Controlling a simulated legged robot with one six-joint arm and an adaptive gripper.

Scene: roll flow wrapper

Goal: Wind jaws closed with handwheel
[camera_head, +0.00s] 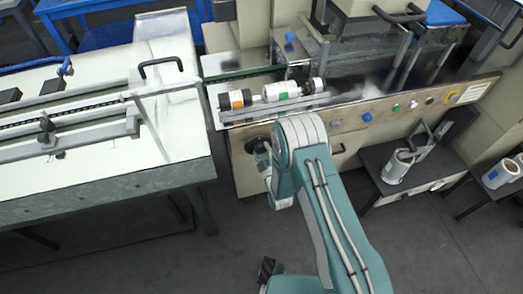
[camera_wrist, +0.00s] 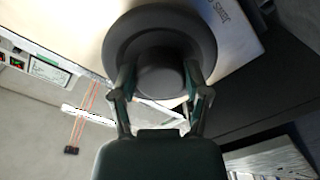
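The handwheel is a dark round wheel with a thick hub (camera_wrist: 160,45) and fills the top middle of the wrist view. My gripper (camera_wrist: 160,84) faces it, with one finger on each side of the hub. The fingertips are very close to the hub's sides; whether they touch or press on it cannot be told. In the head view, the dark handwheel (camera_head: 256,142) shows on the machine's front panel, partly behind my teal arm. My gripper (camera_head: 262,158) is beside it, mostly hidden by my wrist. The jaws cannot be clearly made out.
Rolls (camera_head: 282,91) lie on a shaft above the front panel. Buttons (camera_head: 367,117) line the panel right of my arm. A long feed table (camera_head: 95,165) stands at left. The floor (camera_head: 120,258) in front is clear.

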